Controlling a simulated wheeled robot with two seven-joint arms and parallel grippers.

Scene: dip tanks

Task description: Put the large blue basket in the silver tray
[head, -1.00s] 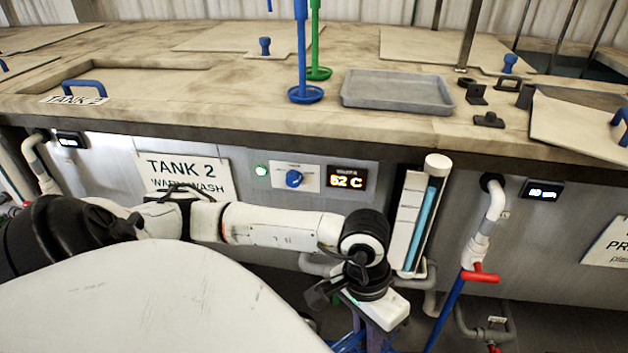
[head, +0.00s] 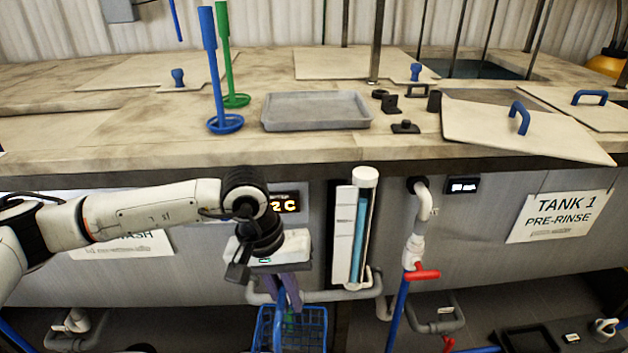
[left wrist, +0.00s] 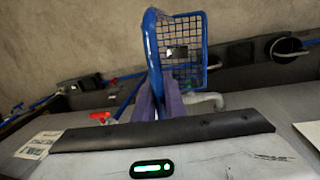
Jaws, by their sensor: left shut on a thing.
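A blue mesh basket (head: 302,333) hangs below my left gripper (head: 288,298), low in front of the tank fronts. My left gripper is shut on its tall blue handle; the purple fingers close on it in the left wrist view (left wrist: 162,104). There the basket (left wrist: 186,45) shows beyond the fingers. Its lower part is cut off in the head view. The silver tray (head: 316,111) lies flat and empty on the counter, above and behind the gripper. My right gripper is not in view.
A blue stand (head: 224,123) and a green stand (head: 234,99) are left of the tray. Small black fittings (head: 405,127) and a tilted lid (head: 520,128) are to its right. The counter edge lies between gripper and tray. A pipe with a red valve (head: 422,273) stands to the right.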

